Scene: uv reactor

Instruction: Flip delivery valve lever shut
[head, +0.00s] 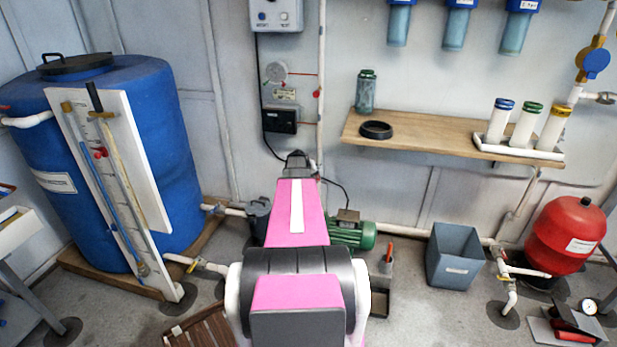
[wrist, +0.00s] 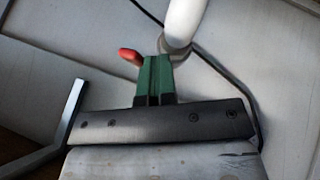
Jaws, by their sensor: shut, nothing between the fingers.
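A red lever end (wrist: 131,57) shows in the wrist view, close against the left side of my fingertips. A white pipe (wrist: 185,20) runs just beyond the tips. I take the red piece for the valve lever; its pivot and the valve body are mostly hidden behind my fingers. My gripper (wrist: 155,65) has its green fingers shut together with nothing between them. Whether the fingers touch the lever I cannot tell. In the head view my gripper (head: 297,160) is near the wall beside the white pipe, and my arm hides much of the area beneath it.
A small red handle (head: 318,93) is higher on the vertical pipe. A wooden shelf (head: 440,130) juts out at right. A green pump motor (head: 352,236) and grey bin (head: 455,256) stand below. A blue tank (head: 165,130) is at left. A black cable (wrist: 230,80) runs along the wall.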

